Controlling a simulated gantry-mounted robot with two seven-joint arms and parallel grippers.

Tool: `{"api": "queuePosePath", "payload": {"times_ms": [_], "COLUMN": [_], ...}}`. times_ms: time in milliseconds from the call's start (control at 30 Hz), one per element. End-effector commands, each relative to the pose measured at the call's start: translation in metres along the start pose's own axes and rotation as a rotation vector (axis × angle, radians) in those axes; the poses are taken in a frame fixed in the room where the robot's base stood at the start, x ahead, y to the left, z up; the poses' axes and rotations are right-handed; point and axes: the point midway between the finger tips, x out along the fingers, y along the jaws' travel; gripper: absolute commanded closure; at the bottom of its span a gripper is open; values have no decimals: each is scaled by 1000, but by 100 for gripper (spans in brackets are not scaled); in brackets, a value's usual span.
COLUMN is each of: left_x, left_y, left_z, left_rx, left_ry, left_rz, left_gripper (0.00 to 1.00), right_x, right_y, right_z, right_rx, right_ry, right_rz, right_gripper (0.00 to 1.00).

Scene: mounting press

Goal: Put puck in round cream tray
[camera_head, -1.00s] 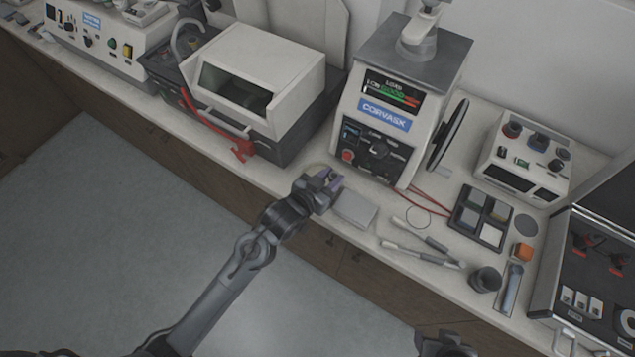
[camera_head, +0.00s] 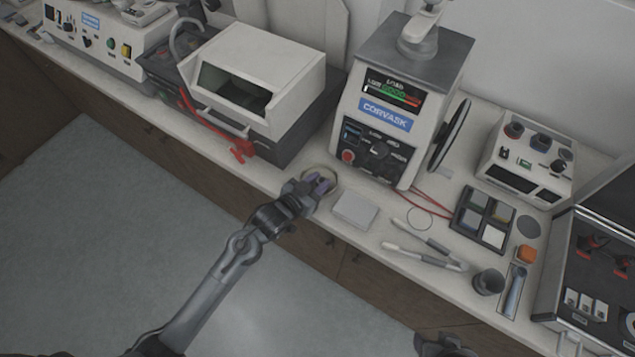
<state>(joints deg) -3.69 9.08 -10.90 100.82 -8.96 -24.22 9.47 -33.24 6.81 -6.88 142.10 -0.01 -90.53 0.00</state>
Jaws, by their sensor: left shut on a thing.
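The round cream tray (camera_head: 334,173) lies on the bench in front of the press. Its far rim shows as a pale ring, and my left gripper covers its near part. My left gripper (camera_head: 320,186) is at the tray and is shut on the puck. The puck is mostly hidden between the fingers; purple shows there, but I cannot tell puck from finger. I cannot tell whether the puck touches the tray. My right gripper (camera_head: 446,345) shows only in part at the bottom edge, and its fingers are not clear.
A pale flat box (camera_head: 355,211) lies just right of the tray.

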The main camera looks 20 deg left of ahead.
Motion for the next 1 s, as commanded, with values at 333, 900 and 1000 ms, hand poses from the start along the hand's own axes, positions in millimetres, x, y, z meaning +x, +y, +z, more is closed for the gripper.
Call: {"api": "queuePosePath", "payload": {"times_ms": [333, 900, 1000], "left_x": [2, 4, 4], "left_y": [0, 3, 4], "left_z": [12, 23, 23], "left_rx": [1, 3, 4], "left_ry": [-13, -23, -23], "left_rz": [1, 5, 7], "left_gripper": [100, 44, 44], "right_x": [2, 3, 3], "right_y": [2, 0, -1], "right_z": [1, 1, 1], "right_rx": [-6, 2, 4], "right_ry": [-1, 0, 1], "right_rz": [5, -1, -3], "right_gripper": [45, 45, 45]}}
